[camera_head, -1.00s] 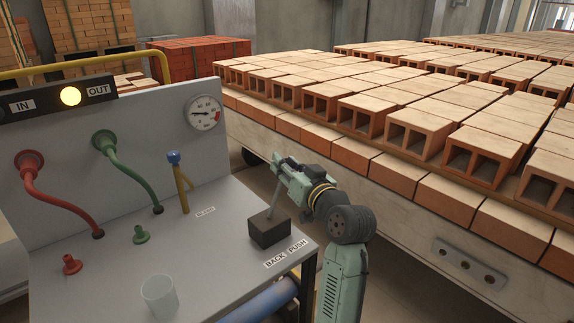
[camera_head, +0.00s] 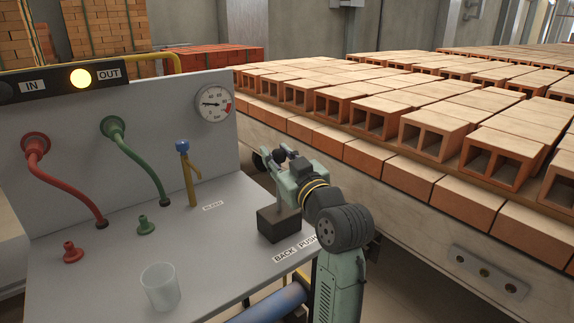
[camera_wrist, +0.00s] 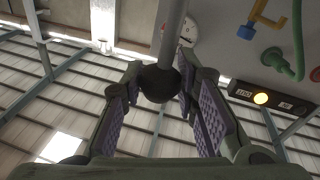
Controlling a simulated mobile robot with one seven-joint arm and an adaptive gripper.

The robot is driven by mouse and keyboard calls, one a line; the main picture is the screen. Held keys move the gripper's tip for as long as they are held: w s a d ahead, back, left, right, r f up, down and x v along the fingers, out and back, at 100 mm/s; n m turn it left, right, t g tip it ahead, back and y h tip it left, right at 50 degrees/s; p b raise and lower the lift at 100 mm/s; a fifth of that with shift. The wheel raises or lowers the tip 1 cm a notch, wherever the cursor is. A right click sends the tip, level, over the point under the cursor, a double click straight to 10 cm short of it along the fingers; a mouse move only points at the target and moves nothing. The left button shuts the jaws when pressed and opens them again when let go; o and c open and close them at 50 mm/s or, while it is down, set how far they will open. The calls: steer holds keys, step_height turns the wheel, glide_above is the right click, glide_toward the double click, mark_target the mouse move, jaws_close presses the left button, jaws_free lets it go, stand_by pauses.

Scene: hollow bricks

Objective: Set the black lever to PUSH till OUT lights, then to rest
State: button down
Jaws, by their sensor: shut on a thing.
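The black lever stands on a dark block (camera_head: 279,224) at the bench's right front edge. Its grey stem (camera_head: 278,198) looks about upright. My gripper (camera_head: 281,170) is at the lever's top, shut on it. In the wrist view the lever's black ball knob (camera_wrist: 157,84) sits between the two fingers, with the stem running up from it. The BACK label (camera_head: 285,255) and the PUSH label (camera_head: 309,241) are in front of the block. The lamp (camera_head: 81,79) beside the OUT label (camera_head: 109,73) glows yellow. The lamp beside the IN label (camera_head: 32,86) is dark.
A clear cup (camera_head: 160,287) stands on the bench (camera_head: 220,250). Hollow bricks (camera_head: 435,135) fill a car behind my arm.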

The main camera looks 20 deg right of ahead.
steer(key=c, duration=1.2)
jaws_free()
steer(key=shift+s, duration=0.1)
steer(key=s, duration=0.4)
steer(key=s+d, duration=0.1)
steer(key=s, duration=0.2)
steer(key=s+d+f, duration=0.1)
steer(key=s, duration=0.3)
steer(key=shift+s, duration=0.3)
